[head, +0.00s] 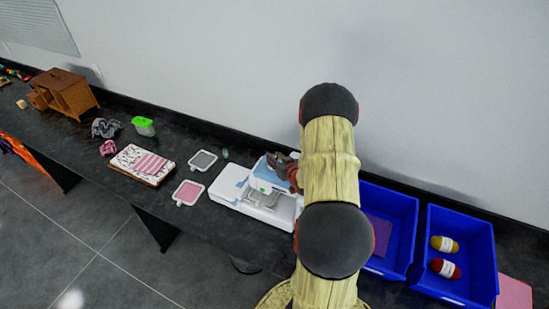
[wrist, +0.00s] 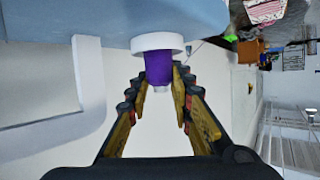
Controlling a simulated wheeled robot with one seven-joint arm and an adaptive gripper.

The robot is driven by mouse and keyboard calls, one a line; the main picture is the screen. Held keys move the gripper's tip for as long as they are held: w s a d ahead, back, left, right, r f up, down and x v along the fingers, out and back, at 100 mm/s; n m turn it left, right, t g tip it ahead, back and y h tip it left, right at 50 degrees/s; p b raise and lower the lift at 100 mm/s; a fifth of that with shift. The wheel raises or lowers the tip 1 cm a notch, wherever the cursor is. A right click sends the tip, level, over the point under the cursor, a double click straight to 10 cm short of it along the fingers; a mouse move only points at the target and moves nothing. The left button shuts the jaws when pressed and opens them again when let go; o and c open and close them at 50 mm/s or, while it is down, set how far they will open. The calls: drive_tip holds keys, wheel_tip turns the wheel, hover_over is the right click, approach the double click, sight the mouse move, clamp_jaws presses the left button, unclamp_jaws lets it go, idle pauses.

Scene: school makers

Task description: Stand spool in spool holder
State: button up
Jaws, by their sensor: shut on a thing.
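A purple spool (wrist: 158,68) with a pale end sits between the fingers of my gripper (wrist: 159,80) in the wrist view. My gripper is shut on it. The spool's other end meets a white round collar (wrist: 158,43) beside the blue-grey body of the machine (wrist: 60,18). I cannot tell whether the collar is the spool holder or part of the spool, or whether the spool is seated. In the head view, my gripper (head: 280,166) is at the top of the white and blue sewing machine (head: 234,185). The spool is hidden there.
Two blue bins (head: 402,210) (head: 487,243) stand right of my arm; the right one holds yarn balls. Left of the machine lie two small hoops (head: 188,192) (head: 203,160) and a board with cloth (head: 128,158). A wall rises behind the dark counter.

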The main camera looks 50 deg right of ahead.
drive_tip(key=o, duration=1)
drive_tip(key=shift+f, duration=0.1)
drive_tip(key=shift+s+r+p, duration=0.1)
drive_tip(key=shift+r+p, duration=0.3)
drive_tip(key=shift+r, duration=0.1)
drive_tip(key=b+v, duration=0.2)
drive_tip(key=v, duration=1)
drive_tip(key=w+a+r+n+g, duration=0.1)
drive_tip(key=w+a+r+g, duration=0.15)
drive_tip(key=a+r, duration=0.5)
drive_tip(key=w+a+r+n+g, duration=0.1)
drive_tip(key=w+a+r, duration=0.2)
drive_tip(key=a+r, duration=0.5)
drive_tip(key=s+a+r+n+g+y, duration=0.1)
drive_tip(key=s+a+r, duration=0.2)
drive_tip(key=s+a, duration=0.2)
drive_tip(key=s+a+r+n+g+y, duration=0.1)
drive_tip(key=s+a+r+y, duration=0.1)
drive_tip(key=s+a, duration=0.4)
drive_tip(key=s+a+r+n+g+y, duration=0.1)
drive_tip(key=s+a+r, duration=0.3)
drive_tip(key=a, duration=0.9)
drive_tip(key=shift+s+a+y, duration=0.1)
drive_tip(key=shift+s+y, duration=0.5)
drive_tip(key=shift+s, duration=0.65)
